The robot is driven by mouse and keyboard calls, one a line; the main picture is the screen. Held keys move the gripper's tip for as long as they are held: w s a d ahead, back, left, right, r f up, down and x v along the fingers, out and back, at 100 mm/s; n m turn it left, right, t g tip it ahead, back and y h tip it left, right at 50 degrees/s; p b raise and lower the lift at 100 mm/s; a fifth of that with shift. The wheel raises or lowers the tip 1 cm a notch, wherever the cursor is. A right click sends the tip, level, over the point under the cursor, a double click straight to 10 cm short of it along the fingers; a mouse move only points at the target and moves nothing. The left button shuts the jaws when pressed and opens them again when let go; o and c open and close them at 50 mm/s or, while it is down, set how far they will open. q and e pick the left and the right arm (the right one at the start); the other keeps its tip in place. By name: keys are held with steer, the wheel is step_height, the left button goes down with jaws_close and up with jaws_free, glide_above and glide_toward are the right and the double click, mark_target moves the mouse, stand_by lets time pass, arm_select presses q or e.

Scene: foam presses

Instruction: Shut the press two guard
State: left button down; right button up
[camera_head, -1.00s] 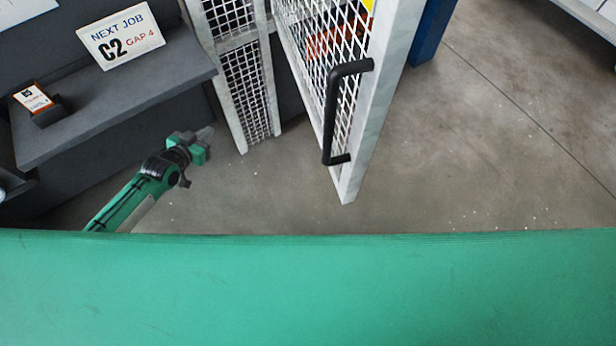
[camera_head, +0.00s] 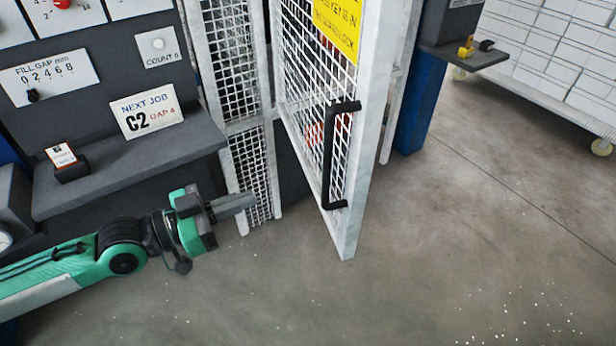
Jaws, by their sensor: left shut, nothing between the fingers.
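The guard (camera_head: 352,190) is a white-framed mesh door that stands ajar, its free edge swung out toward me. A black bar handle (camera_head: 328,160) is fixed to its near side, and a yellow sign (camera_head: 338,22) is on its upper part. My left gripper (camera_head: 246,203) is shut and empty. It is left of the door, in front of the lower fixed mesh panel (camera_head: 243,155), with a clear gap to the handle. My right gripper is not in view. Which press number this is cannot be read here.
A dark shelf (camera_head: 190,142) at left holds a "NEXT JOB C2 GAP 4" card (camera_head: 147,109) and a small orange-labelled block (camera_head: 62,158). A blue post (camera_head: 421,105) and a white cart (camera_head: 560,60) stand at right. The grey floor (camera_head: 440,250) in front of the door is clear.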

arm_select(q)
steer(key=p+x, duration=0.7)
steer(key=x, duration=0.6)
steer(key=shift+r, duration=0.1)
steer(key=shift+d, duration=0.1)
